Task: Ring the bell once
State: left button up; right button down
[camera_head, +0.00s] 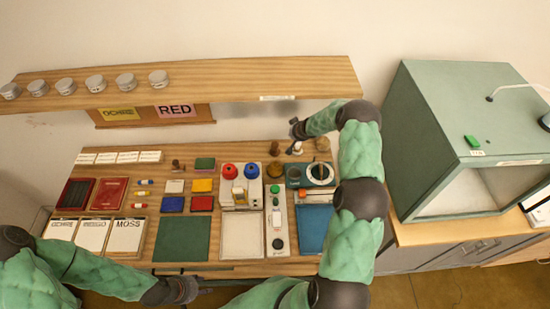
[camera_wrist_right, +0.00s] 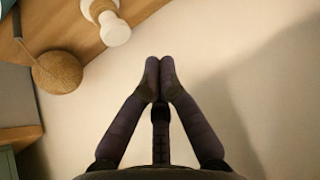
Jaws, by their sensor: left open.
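I cannot clearly pick out a bell. My right gripper (camera_head: 295,129) is above the table's back edge, close to a small white turned piece (camera_head: 297,148). In the right wrist view its fingertips (camera_wrist_right: 160,66) meet with nothing between them; the white piece (camera_wrist_right: 115,30) and a brown rounded object (camera_wrist_right: 57,72) lie to their upper left, apart from them. My left gripper (camera_head: 182,290) is open and low at the table's front edge, seemingly empty; its fingers show small and dark.
A wooden shelf (camera_head: 240,78) with several pale round tins overhangs the table's back. A green cabinet (camera_head: 440,130) stands at the right. Panels, colour blocks, a green mat (camera_head: 181,240) and a blue tray (camera_head: 314,226) crowd the table. My right arm crosses its right end.

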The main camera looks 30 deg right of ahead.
jog(key=s+a+r+n+y+p, duration=0.2)
jog(key=a, duration=0.3)
jog(key=s+a+r+n+t+y+p, duration=0.1)
jog(key=s+a+r+n+y+p, duration=0.1)
jog(key=a, duration=0.4)
jog(key=shift+s+a+n, duration=0.25)
jog(key=shift+n, duration=0.15)
jog(key=shift+f, duration=0.1)
jog(key=b, duration=0.7)
send_over(276, 164)
notch_tip(276, 164, down, 7)
jog(key=shift+s, duration=0.15)
jog(key=shift+f+b, duration=0.3)
jog(key=shift+f, duration=0.5)
jog(key=shift+f, duration=0.15)
jog(key=shift+f, duration=0.25)
